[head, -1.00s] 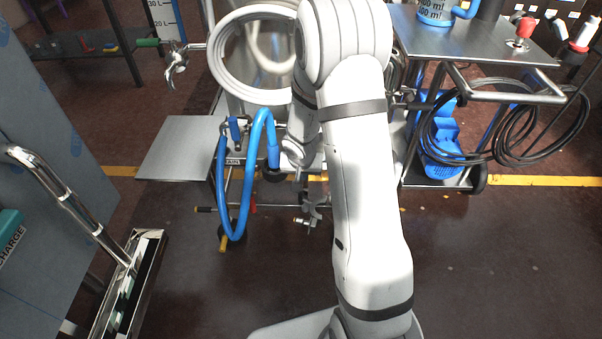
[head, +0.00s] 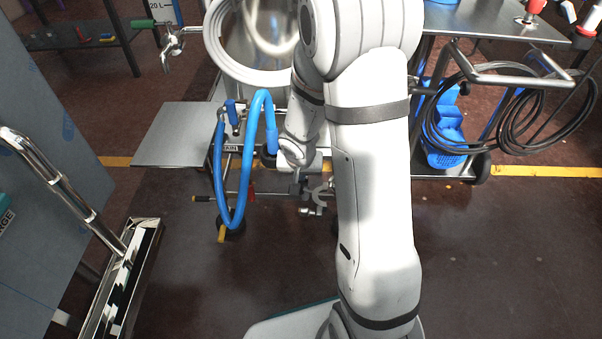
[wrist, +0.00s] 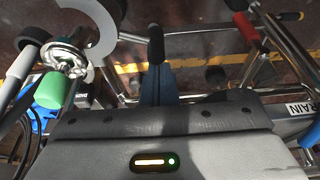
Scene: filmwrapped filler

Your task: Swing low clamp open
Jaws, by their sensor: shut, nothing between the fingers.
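The low clamp (head: 323,197) shows in the head view as a grey curved jaw with metal fittings, low on the stand just right of my wrist. In the wrist view its curved jaw (wrist: 101,37) stands at upper left, open on one side; I cannot tell how far it has swung. Below it is a metal fitting with a green grip (wrist: 49,90). My gripper (wrist: 156,35) has its dark fingertips together and empty, to the right of the curved jaw and apart from it in the picture.
A blue hose (head: 244,165) loops left of my wrist beside a grey side shelf (head: 172,135). A steel drum (head: 256,40) is above. A cart with coiled black cable (head: 510,145) stands right. A chrome handle (head: 50,180) is at left.

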